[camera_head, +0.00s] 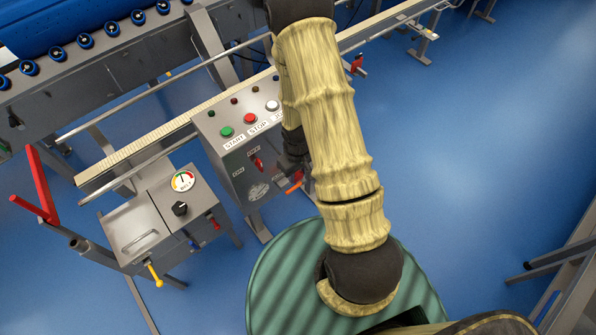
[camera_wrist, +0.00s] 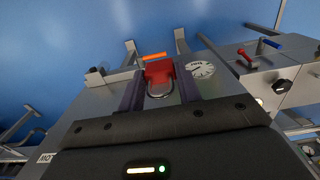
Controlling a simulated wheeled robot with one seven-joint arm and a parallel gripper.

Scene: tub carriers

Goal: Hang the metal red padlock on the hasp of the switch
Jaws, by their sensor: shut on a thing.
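The red padlock (camera_wrist: 159,70) is between the two fingers of my gripper (camera_wrist: 160,75) in the wrist view, its metal shackle toward the camera. My gripper is shut on it. In the head view my gripper (camera_head: 296,178) is at the right side of the grey control box, partly hidden by my arm. The switch (camera_head: 257,162), with a red handle and ON and OFF labels, is on the box's front, left of my gripper. I cannot make out its hasp. An orange piece (camera_wrist: 153,56) shows just beyond the padlock; it also shows in the head view (camera_head: 293,187).
The control box (camera_head: 225,155) carries START and STOP buttons. A second grey box (camera_head: 150,215) with a dial gauge stands to its left, with coloured levers. A green ribbed drum (camera_head: 285,280) stands below my arm. Blue floor is open on the right.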

